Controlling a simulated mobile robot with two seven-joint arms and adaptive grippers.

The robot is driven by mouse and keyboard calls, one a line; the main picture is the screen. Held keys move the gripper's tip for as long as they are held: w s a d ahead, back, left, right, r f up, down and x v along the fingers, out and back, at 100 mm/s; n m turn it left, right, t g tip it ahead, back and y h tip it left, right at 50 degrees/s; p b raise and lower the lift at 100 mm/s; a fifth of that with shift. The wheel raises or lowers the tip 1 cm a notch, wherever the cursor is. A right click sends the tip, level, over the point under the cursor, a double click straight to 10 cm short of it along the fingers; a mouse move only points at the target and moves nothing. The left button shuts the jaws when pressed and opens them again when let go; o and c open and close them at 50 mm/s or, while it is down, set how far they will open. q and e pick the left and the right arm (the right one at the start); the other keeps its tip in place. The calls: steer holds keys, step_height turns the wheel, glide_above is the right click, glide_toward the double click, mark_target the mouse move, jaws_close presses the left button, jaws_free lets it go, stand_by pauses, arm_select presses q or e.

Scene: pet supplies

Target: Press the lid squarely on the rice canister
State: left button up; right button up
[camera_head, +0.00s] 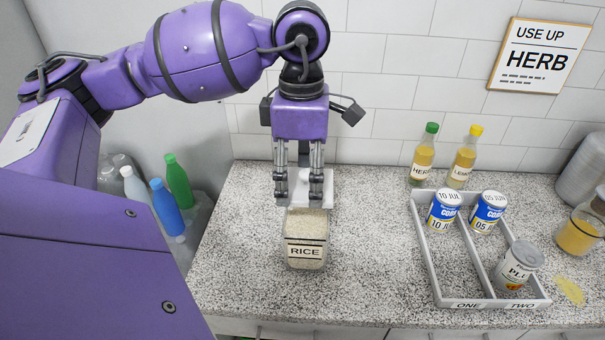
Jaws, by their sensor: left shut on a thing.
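The rice canister (306,250) stands upright on the speckled counter, clear-walled, filled with pale rice and labelled RICE. A white, flat lid (299,188) is above and slightly behind its top in the picture. My left gripper (301,196) points down with its fingers shut on the lid. The fingers and lid hide the back part of the canister's top. I cannot tell whether the lid touches the rim. My right gripper does not show.
A grey two-part tray (429,267) marked ONE and TWO holds two blue-and-white cans (445,210) and a PLU can (517,265). Two oil bottles (423,157) stand behind it. A yellow-filled jar (580,235) is at right. Counter between canister and tray is clear.

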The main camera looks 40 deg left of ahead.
arm_select(q)
steer(key=shift+f, duration=0.15)
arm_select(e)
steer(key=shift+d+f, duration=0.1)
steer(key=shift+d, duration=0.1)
arm_select(q)
steer(key=shift+f+b, duration=0.4)
steer(key=shift+f, duration=0.4)
steer(key=shift+f+b, duration=0.9)
steer(key=shift+f, duration=1.35)
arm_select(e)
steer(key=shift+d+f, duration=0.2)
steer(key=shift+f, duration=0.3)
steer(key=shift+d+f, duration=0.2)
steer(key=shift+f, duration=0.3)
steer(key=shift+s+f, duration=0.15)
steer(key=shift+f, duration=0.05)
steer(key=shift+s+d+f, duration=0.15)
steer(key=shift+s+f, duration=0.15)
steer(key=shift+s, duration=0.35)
